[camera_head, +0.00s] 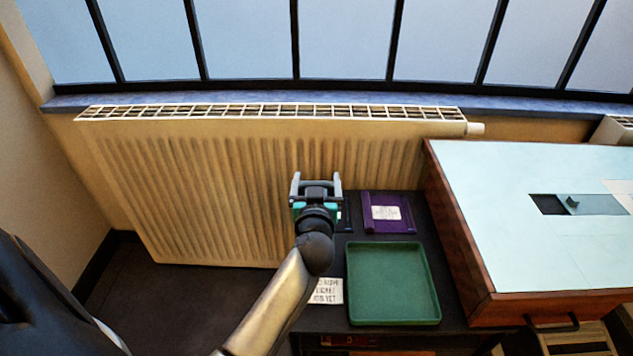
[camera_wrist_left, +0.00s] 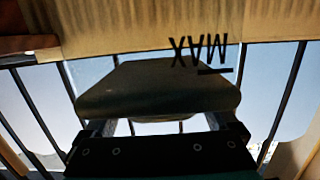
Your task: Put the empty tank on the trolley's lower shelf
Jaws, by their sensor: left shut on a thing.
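In the head view the tank is mostly hidden or too clear to make out. The low dark unit (camera_head: 325,318) may be the trolley; only a sliver of its lower level shows. My right gripper is out of view.
A green tray (camera_head: 393,283), a purple folder (camera_head: 387,213) and a printed card (camera_head: 326,291) lie on the dark unit. A pale-topped wooden table (camera_head: 535,220) stands close on its right. The radiator (camera_head: 190,185) lies behind. Bare floor (camera_head: 195,290) shows at left.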

